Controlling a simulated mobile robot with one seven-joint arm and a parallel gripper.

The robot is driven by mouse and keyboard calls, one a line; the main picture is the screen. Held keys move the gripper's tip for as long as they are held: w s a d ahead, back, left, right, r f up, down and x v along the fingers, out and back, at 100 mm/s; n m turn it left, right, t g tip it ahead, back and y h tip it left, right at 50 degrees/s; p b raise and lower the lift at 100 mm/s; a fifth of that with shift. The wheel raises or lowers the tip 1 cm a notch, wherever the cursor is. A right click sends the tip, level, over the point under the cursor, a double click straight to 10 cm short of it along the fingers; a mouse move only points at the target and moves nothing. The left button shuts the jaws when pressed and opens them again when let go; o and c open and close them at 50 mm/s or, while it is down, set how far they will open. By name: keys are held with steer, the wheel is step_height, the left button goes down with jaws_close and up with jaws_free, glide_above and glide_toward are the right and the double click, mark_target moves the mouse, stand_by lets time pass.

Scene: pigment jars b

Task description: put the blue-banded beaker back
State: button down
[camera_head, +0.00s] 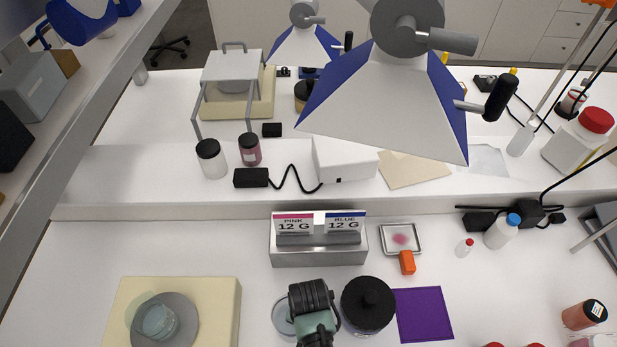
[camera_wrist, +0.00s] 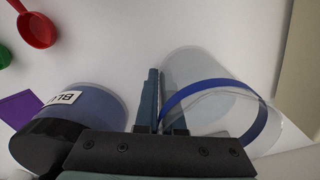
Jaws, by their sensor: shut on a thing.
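The blue-banded beaker (camera_wrist: 210,85) is clear glass with a blue stripe around it. In the wrist view it is right of centre, and my gripper (camera_wrist: 152,95) is shut on its near wall. In the head view the beaker (camera_head: 282,316) shows only partly, at the left of my gripper (camera_head: 311,300), which hides the rest. I cannot tell whether its base touches the table. A jar with a black lid (camera_head: 368,303) stands close to the right of my gripper. The wrist view shows this jar (camera_wrist: 88,105) with blue contents and a partly readable "BLU" label.
A cream block (camera_head: 228,300) with a grey disc and a glass vessel (camera_head: 157,322) is at the left. A metal stand (camera_head: 318,255) with "PINK 12 G" and "BLUE 12 G" cards is behind my gripper. A purple mat (camera_head: 424,314) lies right of the jar. Red scoop (camera_wrist: 38,30) lies beyond.

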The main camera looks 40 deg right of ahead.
steer(key=shift+f, duration=0.1)
steer(key=c, duration=1)
jaws_free()
steer(key=shift+c, duration=0.2)
